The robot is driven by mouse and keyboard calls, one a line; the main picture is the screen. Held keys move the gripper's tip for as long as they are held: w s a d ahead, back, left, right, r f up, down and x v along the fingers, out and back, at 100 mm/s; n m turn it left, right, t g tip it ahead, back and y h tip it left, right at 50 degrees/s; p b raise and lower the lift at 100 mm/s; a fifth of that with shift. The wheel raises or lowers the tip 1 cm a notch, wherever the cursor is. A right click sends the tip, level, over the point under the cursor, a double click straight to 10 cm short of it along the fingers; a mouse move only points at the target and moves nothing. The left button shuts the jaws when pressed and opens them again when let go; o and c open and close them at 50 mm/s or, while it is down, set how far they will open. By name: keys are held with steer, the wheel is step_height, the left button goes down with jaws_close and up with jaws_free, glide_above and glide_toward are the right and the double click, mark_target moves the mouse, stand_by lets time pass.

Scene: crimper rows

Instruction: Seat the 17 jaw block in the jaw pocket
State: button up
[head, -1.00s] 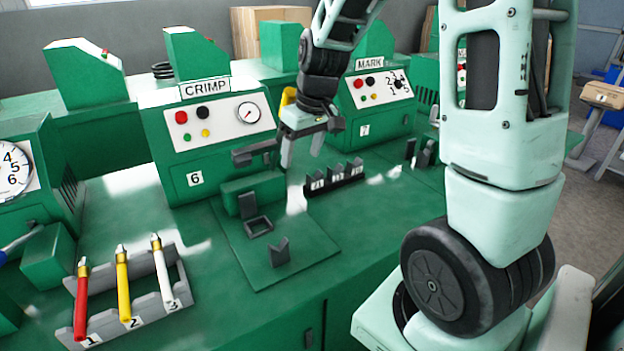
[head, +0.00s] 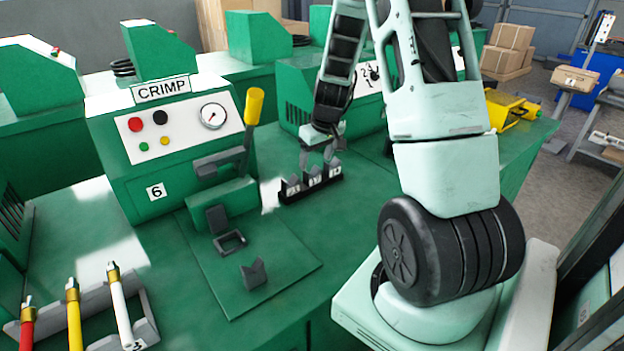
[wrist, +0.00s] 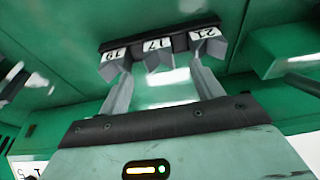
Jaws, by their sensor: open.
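The 17 jaw block (head: 314,176) is a grey notched block with a white label. It stands in the middle of a black rack, and its label also shows upside down in the wrist view (wrist: 156,45). My gripper (head: 318,161) is open just above the rack. In the wrist view my gripper (wrist: 160,76) has its fingers apart, one to each side of the 17 block, empty; I cannot tell whether they touch anything. A dark square open frame (head: 232,243), which looks like the jaw pocket, lies on the green plate before the CRIMP press.
The 21 block (head: 291,186) and the 19 block (head: 334,169) flank the 17 block closely. A notched grey block (head: 253,273) stands on the plate (head: 290,262). The CRIMP press (head: 165,140) has a raised yellow-ended lever (head: 254,106).

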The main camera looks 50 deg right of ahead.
mark_target(312, 175)
steer(key=shift+p+x, duration=0.35)
steer(key=shift+x, duration=2.55)
steer(key=shift+d, duration=0.1)
steer(key=shift+c, duration=0.3)
steer(key=shift+w+r, duration=0.1)
steer(key=c, duration=1.3)
